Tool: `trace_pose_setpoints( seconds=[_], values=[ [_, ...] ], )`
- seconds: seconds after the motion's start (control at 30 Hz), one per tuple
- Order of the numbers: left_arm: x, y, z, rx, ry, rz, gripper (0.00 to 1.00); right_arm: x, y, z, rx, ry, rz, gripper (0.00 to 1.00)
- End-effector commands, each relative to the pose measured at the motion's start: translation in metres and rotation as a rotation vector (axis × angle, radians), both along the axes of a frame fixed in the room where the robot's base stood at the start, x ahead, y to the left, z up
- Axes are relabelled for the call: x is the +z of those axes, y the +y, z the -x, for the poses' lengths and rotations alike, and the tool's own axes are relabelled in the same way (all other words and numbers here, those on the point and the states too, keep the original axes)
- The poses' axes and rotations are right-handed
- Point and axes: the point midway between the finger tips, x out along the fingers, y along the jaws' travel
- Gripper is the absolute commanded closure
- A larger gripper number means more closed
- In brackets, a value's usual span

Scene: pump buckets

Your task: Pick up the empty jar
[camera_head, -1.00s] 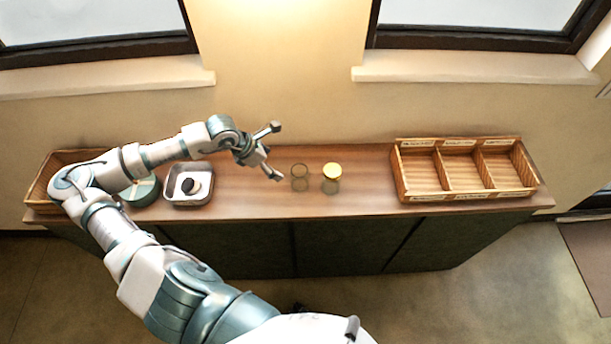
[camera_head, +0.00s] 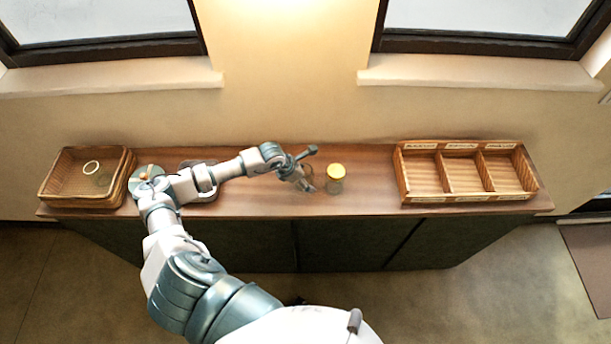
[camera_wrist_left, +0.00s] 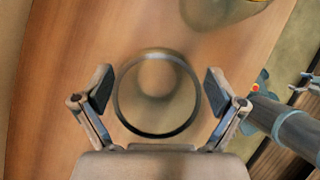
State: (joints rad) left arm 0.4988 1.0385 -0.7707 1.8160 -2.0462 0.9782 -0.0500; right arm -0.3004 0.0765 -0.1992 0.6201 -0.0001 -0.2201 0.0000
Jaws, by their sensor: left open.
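The empty jar is a clear glass jar with an open round rim. In the left wrist view the jar (camera_wrist_left: 157,131) stands on the counter between my finger pads, with a gap on each side. In the head view my left gripper (camera_head: 310,170) is over and in front of it, hiding most of it. My left gripper (camera_wrist_left: 158,85) is open, its two fingers spread either side of the rim.
The wooden counter (camera_head: 260,205) is clear between the lidded jar and the three-compartment wooden box (camera_head: 402,182) on the right. A wicker basket (camera_head: 80,201) with a glass jar inside stands at the far left.

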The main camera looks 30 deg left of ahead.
Motion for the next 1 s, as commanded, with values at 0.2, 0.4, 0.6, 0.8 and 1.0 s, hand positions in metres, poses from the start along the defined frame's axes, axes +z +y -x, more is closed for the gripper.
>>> trace_pose_setpoints(
  seconds=[0.2,0.4,0.6,0.8,1.0],
  values=[
    [-0.003,0.0,-0.001,0.0,0.0,0.0,0.05,0.0,-0.005,-0.001,0.002,-0.001,0.006,0.19],
    [-0.004,0.0,-0.001,0.001,0.001,0.0,0.45,0.0,-0.005,-0.001,0.003,-0.001,0.006,0.19],
    [-0.003,-0.001,-0.001,0.0,0.001,-0.001,0.77,0.0,-0.004,-0.001,0.004,-0.001,0.004,0.19],
    [-0.003,-0.001,-0.001,0.0,0.0,0.0,0.77,0.0,-0.002,-0.001,0.003,0.0,0.002,0.19],
    [0.007,0.0,-0.002,0.0,-0.003,-0.001,0.77,-0.003,-0.001,0.0,0.002,0.0,0.002,0.19]
  ],
)
